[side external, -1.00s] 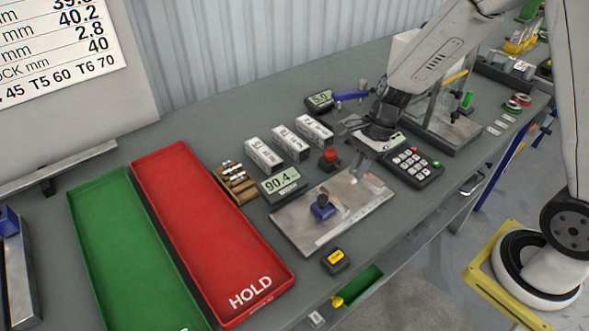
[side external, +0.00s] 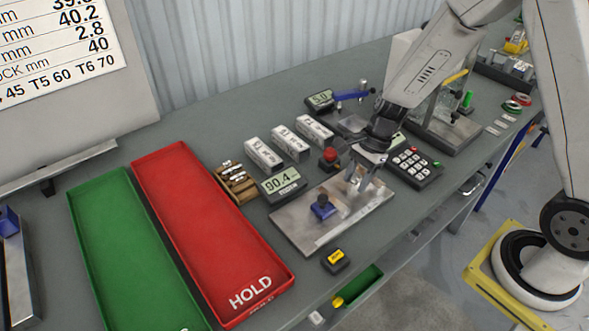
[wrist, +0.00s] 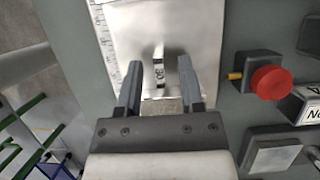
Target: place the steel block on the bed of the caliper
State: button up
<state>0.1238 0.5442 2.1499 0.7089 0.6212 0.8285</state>
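The caliper is a flat metal bed (side external: 300,228) with a blue-handled slider (side external: 322,207) and a scale along its near edge; it also shows in the wrist view (wrist: 205,25). Its display (side external: 281,182) reads about 90.4. A narrow pale metal piece (wrist: 159,66), with a mark like "30", shows over the bed between my fingers; it looks like the steel block, but I cannot be sure. My gripper (wrist: 161,72) points down at the right end of the bed in the side view (side external: 364,177). Its fingers are apart, with gaps beside the piece.
A red button (side external: 330,156) stands close behind the bed; it also shows in the wrist view (wrist: 271,82). A keypad (side external: 413,163) lies right of the bed. White labelled boxes (side external: 289,142) stand behind. The red HOLD tray (side external: 205,225) and green tray (side external: 125,250) lie left.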

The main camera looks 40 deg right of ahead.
jog(key=shift+r, duration=0.15)
jog(key=v, duration=1.2)
dwell(0.3)
dwell(0.5)
jog(key=s+a+f+n+t+h, duration=0.2)
jog(key=s+n, duration=0.5)
jog(key=n, duration=1.1)
jog(key=shift+s+f+t+h, duration=0.35)
jog(key=shift+f+h, duration=0.5)
jog(key=shift+h, duration=0.35)
